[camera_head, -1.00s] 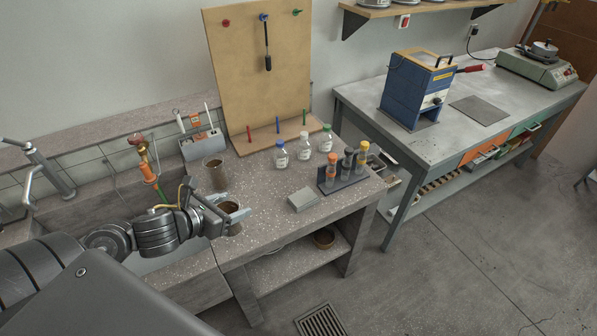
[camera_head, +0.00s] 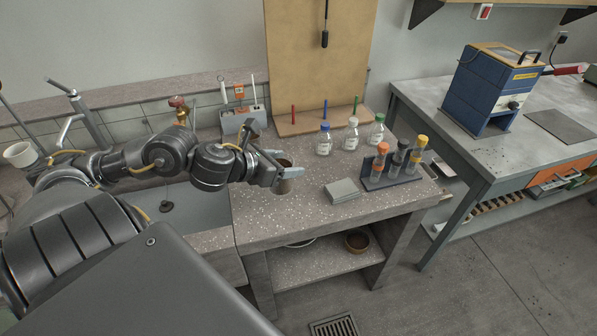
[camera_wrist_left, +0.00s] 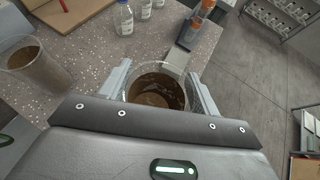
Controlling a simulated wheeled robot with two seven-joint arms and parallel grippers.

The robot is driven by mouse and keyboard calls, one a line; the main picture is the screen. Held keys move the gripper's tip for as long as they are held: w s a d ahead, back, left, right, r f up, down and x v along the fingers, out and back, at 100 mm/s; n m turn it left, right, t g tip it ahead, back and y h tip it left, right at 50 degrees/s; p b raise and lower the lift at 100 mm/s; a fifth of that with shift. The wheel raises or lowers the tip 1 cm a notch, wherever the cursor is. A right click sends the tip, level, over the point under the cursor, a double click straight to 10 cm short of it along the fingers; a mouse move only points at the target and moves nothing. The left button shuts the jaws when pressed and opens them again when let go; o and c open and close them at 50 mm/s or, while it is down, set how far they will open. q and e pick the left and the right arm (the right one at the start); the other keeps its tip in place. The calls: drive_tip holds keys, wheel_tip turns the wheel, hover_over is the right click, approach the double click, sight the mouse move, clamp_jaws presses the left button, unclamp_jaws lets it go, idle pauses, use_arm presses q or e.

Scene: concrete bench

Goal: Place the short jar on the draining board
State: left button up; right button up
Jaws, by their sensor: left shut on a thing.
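The short jar (camera_head: 284,184) is a clear round jar with brown contents. My left gripper (camera_head: 283,173) is shut on it, with one finger on each side. In the left wrist view the jar (camera_wrist_left: 158,86) is seen from above, between the fingers. It appears to be held just above the speckled bench, left of the grey box. A taller jar with brown contents (camera_wrist_left: 36,68) stands on the bench behind it, partly hidden by my arm in the head view. I cannot pick out the draining board with certainty. My right gripper is not in view.
Three capped bottles (camera_head: 350,136) stand in front of a pegboard (camera_head: 318,60). A grey box (camera_head: 342,191) and a rack of vials (camera_head: 392,172) are at the right. The sink (camera_head: 185,218) lies under my left arm. The bench front near the jar is clear.

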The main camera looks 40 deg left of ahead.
use_arm(q)
drive_tip(key=shift+w+a+f, duration=0.15)
drive_tip(key=shift+w+f, duration=0.1)
drive_tip(key=shift+w, duration=0.35)
drive_tip(key=shift+w+a+f, duration=0.15)
drive_tip(key=shift+w+f, duration=0.1)
drive_tip(key=shift+w, duration=0.35)
drive_tip(key=w+f, duration=0.1)
drive_tip(key=f, duration=0.1)
drive_tip(key=w+f, duration=0.2)
drive_tip(key=f, duration=0.1)
drive_tip(key=w+a+f, duration=0.1)
drive_tip(key=f, duration=0.2)
drive_tip(key=shift+w+f+b, duration=0.25)
drive_tip(key=shift+w+b, duration=0.15)
drive_tip(key=shift+a+f, duration=0.1)
drive_tip(key=shift+f, duration=0.15)
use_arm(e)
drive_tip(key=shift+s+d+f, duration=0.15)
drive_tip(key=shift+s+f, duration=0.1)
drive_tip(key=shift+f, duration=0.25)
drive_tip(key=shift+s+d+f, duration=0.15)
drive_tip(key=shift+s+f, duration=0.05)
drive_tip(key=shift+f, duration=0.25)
use_arm(q)
drive_tip(key=shift+f, duration=0.1)
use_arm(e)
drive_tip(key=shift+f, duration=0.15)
